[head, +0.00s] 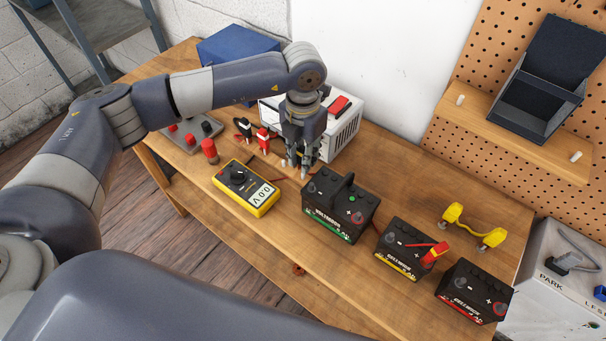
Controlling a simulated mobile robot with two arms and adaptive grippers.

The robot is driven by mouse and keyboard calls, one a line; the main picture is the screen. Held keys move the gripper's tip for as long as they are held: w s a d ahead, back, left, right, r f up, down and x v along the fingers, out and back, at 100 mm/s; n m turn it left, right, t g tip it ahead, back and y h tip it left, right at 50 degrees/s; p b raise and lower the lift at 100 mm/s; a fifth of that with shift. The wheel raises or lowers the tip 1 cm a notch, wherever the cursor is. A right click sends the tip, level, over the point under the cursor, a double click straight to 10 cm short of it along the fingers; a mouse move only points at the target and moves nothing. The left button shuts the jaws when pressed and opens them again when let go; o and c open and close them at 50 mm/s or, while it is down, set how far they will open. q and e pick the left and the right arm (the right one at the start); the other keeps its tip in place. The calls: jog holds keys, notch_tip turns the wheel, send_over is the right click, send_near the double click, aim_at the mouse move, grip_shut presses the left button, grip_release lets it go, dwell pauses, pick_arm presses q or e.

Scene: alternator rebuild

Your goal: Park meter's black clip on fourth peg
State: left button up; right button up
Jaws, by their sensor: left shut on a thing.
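The yellow meter (247,187) lies on the bench with its display reading 0.0 V. My left gripper (304,170) points down between the meter and the white charger box, just behind the first battery. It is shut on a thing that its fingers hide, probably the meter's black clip. A black clip (243,127) and a red clip (264,139) stand side by side left of the gripper. Short wooden pegs show low near them; the fourth peg cannot be made out clearly. A red and yellow clip (434,254) sits on the middle battery. My right gripper is not in view.
A green-striped battery (337,218), a yellow-striped battery (393,263) and a red-striped battery (466,300) line the bench (262,262). The white charger (347,138) is close behind the gripper. A yellow two-ended tool (474,229) lies right.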

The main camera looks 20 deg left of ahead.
pick_arm(q)
jog(key=shift+f, duration=0.1)
jog(key=shift+f+b, duration=1.1)
jog(key=shift+f, duration=0.05)
jog(key=o, duration=0.8)
jog(key=shift+o, duration=0.2)
jog(key=shift+r, duration=0.15)
notch_tip(320, 180, up, 8)
jog(key=p, duration=0.4)
jog(key=shift+r, duration=0.15)
